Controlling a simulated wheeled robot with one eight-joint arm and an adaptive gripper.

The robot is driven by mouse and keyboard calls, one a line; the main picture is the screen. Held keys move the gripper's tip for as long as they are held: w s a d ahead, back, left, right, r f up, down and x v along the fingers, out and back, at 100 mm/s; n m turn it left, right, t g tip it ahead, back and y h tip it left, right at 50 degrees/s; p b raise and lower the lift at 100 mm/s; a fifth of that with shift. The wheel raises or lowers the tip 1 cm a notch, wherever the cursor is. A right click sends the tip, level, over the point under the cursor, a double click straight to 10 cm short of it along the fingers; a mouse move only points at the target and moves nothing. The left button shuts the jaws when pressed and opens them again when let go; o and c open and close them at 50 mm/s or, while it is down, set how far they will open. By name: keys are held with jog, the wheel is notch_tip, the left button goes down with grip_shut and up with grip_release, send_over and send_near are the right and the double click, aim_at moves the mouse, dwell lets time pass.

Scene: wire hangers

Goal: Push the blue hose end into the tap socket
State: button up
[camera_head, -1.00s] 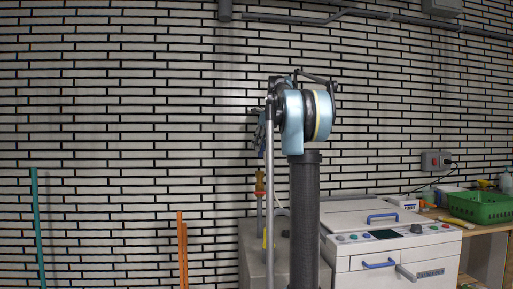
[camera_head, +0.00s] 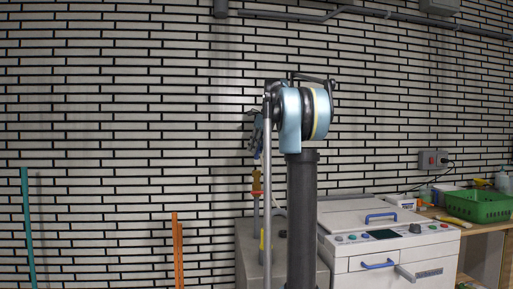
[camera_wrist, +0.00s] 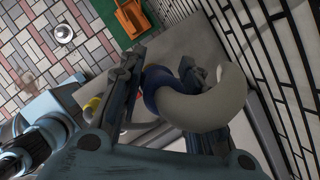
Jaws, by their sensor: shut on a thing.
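My gripper (camera_wrist: 158,76) is shut on the blue hose end (camera_wrist: 152,88) in the wrist view, with the dark fingers on either side of it. The pale grey hose (camera_wrist: 222,105) curves from it to the right and hides part of the right finger. In the head view my gripper (camera_head: 257,138) shows small beside my arm, with a bit of blue below it. A brass-coloured upright piece with red on it (camera_head: 256,182), perhaps the tap, stands under the gripper. I cannot make out its socket or whether the hose end touches it.
A grey block (camera_head: 245,250) stands below the gripper. A white machine (camera_head: 350,262) with blue handles is to its right. A green crate (camera_head: 480,207) sits on a wooden bench. Teal (camera_head: 28,225) and orange (camera_head: 177,250) posts stand at left. The brick wall is close behind.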

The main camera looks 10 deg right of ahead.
aim_at(256, 154)
jog(key=shift+f, duration=1.95)
jog(key=shift+s+f, duration=0.1)
jog(key=shift+f, duration=1.8)
jog(key=o, duration=1.2)
jog(key=shift+c, duration=0.2)
jog(key=v, duration=1.1)
jog(key=shift+d+r, duration=0.2)
jog(key=shift+r, duration=0.15)
jog(key=shift+s+f, duration=0.1)
jog(key=shift+s, duration=0.05)
